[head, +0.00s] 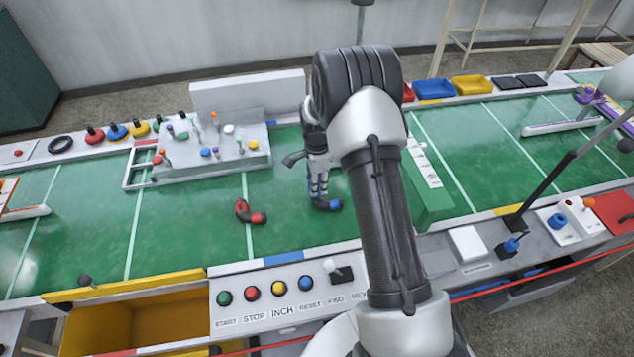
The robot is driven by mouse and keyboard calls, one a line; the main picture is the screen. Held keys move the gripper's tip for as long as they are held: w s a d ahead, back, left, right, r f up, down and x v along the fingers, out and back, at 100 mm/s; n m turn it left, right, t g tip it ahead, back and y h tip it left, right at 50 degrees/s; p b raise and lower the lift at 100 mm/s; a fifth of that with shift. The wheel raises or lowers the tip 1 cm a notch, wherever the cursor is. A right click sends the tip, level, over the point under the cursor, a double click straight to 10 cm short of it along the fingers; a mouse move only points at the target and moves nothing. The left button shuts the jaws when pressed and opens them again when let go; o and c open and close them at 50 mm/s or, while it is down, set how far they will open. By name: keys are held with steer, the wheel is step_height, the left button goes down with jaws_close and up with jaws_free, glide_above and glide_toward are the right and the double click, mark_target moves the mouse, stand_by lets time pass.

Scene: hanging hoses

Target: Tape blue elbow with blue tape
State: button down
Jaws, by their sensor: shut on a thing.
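A blue elbow (328,204), dark with a blue end, is on the green belt just below my gripper. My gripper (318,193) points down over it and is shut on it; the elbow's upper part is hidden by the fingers. I cannot tell whether the elbow touches the belt. A round blue piece (557,221) sits on a white block at the right edge of the bench; I cannot tell if it is the blue tape. Another round blue piece with a dark knob (117,131) stands at the back left.
A red elbow (248,213) lies on the belt to the left. A grey pegged stand (212,148) is behind it. A button panel (285,300) and a yellow bin (140,320) are at the front. A dark slanted post (545,185) stands at the right. The left belt is largely clear.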

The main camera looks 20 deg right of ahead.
steer(key=shift+f, duration=0.15)
stand_by(0.5)
steer(key=shift+f+b, duration=0.7)
steer(key=shift+f, duration=0.3)
steer(key=shift+f, duration=0.3)
